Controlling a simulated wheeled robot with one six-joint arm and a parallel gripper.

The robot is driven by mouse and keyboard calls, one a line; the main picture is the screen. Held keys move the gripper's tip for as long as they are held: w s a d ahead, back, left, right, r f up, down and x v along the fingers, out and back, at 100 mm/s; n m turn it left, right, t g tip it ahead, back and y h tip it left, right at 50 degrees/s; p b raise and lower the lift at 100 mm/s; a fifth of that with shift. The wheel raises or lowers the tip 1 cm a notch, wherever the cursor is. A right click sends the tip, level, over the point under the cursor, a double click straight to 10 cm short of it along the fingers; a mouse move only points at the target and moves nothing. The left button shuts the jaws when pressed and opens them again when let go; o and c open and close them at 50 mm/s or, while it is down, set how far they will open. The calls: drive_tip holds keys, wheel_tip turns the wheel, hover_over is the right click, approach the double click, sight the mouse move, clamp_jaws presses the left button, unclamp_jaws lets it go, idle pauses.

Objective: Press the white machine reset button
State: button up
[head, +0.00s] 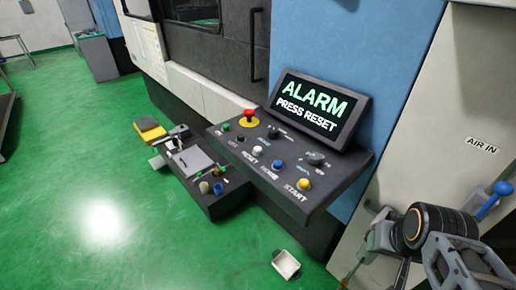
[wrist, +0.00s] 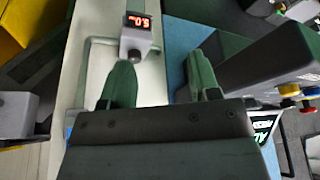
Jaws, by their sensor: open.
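The white reset button (head: 258,150) stands on the sloped dark control panel (head: 325,181) in the head view, above the RESET label. A black button (head: 241,138) is to its upper left and a blue button (head: 278,165) to its lower right. The screen (head: 314,105) behind reads ALARM PRESS RESET. My gripper (wrist: 162,78) shows in the wrist view with its two green-grey fingers apart and nothing between them. In the head view my arm is at the lower right, well apart from the panel. I cannot pick out the white button in the wrist view.
A red emergency stop (head: 249,118) and a yellow button (head: 304,184) share the panel. A cluttered tool shelf (head: 225,203) juts out at its left. A blue-handled valve (head: 493,198) is near my arm. A small tray (head: 286,264) lies on the open green floor.

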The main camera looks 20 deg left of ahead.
clamp_jaws()
idle(0.3)
idle(1.1)
